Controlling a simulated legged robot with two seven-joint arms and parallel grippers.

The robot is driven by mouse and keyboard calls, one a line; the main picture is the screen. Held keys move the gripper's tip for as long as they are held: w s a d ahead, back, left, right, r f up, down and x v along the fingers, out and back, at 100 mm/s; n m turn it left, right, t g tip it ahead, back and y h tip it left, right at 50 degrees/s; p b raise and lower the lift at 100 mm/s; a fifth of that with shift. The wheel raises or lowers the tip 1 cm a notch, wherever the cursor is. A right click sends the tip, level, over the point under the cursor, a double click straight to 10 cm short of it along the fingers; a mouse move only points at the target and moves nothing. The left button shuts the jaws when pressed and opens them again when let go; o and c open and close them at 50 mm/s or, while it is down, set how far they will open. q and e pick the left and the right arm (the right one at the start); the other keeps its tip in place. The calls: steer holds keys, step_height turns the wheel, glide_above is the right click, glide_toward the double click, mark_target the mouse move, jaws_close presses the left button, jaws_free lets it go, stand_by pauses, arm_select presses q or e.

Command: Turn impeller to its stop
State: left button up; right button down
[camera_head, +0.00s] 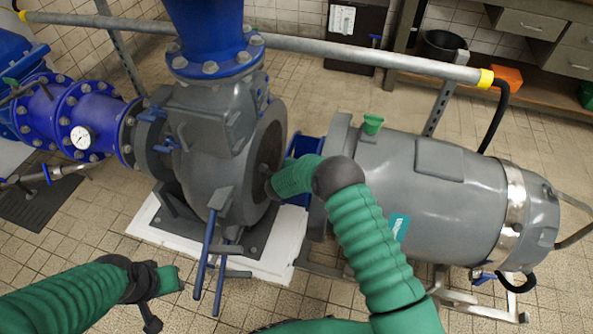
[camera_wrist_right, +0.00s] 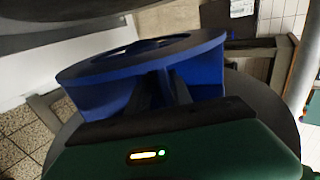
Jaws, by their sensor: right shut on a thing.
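The blue impeller (camera_wrist_right: 140,58) fills the middle of the right wrist view, with a round disc on top and vanes below. In the head view the blue impeller (camera_head: 304,147) shows partly between the grey pump casing (camera_head: 225,130) and the grey motor unit (camera_head: 440,185). My right arm hides much of it. My right gripper (camera_wrist_right: 163,76) is shut on one impeller vane, with a dark finger on each side. My left gripper (camera_head: 152,322) hangs low at the left in the head view, away from the pump; its finger opening is unclear.
A blue pipe (camera_head: 80,115) with a gauge joins the casing at left. A grey rail (camera_head: 300,47) runs across behind the pump. Blue rods (camera_head: 205,262) stand out at the casing's front. A bench with drawers (camera_head: 540,25) is at the back right. Tiled floor is open in front.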

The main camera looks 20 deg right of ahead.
steer(key=shift+w+d+r, duration=0.5)
steer(key=shift+w+r, duration=0.1)
steer(key=shift+r, duration=0.15)
steer(key=shift+d, duration=0.1)
steer(key=c, duration=1.5)
jaws_free()
steer(key=shift+f, duration=0.25)
steer(key=p+v, duration=0.2)
steer(key=v, duration=0.6)
steer(key=p+v, duration=0.3)
steer(key=v, duration=0.6)
steer(key=shift+s+a+f, duration=0.15)
steer(key=shift+a+f, duration=0.1)
steer(key=shift+f, duration=0.1)
